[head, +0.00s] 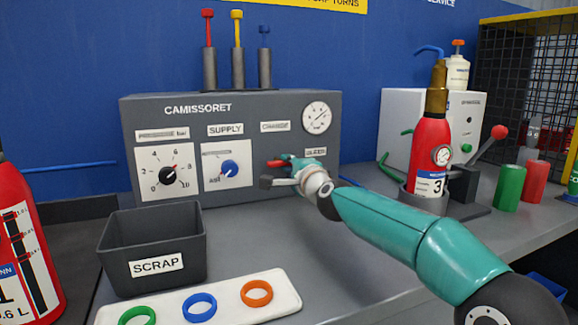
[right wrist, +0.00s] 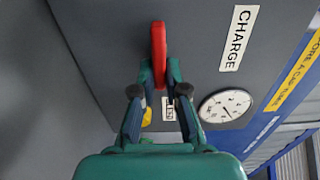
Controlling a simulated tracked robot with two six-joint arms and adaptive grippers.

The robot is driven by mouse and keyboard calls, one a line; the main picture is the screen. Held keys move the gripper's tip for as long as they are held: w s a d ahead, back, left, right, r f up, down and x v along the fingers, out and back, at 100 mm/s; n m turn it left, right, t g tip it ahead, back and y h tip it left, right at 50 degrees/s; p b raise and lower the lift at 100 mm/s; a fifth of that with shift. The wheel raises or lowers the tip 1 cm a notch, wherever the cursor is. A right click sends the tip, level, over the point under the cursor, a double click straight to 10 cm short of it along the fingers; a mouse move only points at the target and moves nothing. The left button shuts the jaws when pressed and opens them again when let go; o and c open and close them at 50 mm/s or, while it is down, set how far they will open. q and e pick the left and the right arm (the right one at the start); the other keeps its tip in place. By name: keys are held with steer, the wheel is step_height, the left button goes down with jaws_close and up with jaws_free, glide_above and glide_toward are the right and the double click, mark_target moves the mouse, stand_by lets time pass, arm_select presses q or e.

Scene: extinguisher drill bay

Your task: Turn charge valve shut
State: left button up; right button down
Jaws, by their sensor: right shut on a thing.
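The grey panel box (head: 235,195) stands at the back of the bench. Its charge valve has a red lever (head: 275,162), below the CHARGE label (head: 275,126) and mostly hidden by my gripper in the head view. In the right wrist view the red lever (right wrist: 158,45) stands out long and narrow beside the CHARGE label (right wrist: 239,38). My right gripper (head: 279,174) is shut on the red lever, with both fingertips (right wrist: 159,76) closed around its near end. My left gripper is not in view.
A black SCRAP bin (head: 115,242) and a white tray (head: 215,297) with coloured rings sit in front of the panel. A red extinguisher (head: 429,150) stands in a holder right of my arm. A pressure gauge (head: 316,117) is above the valve.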

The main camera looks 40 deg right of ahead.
steer(key=shift+d+f, duration=0.1)
steer(key=shift+f, duration=0.15)
steer(key=c, duration=1.2)
jaws_free()
steer(key=shift+r, duration=0.1)
steer(key=shift+s, duration=0.1)
steer(key=v, duration=1.1)
steer(key=shift+s, duration=0.4)
steer(key=shift+s, duration=0.1)
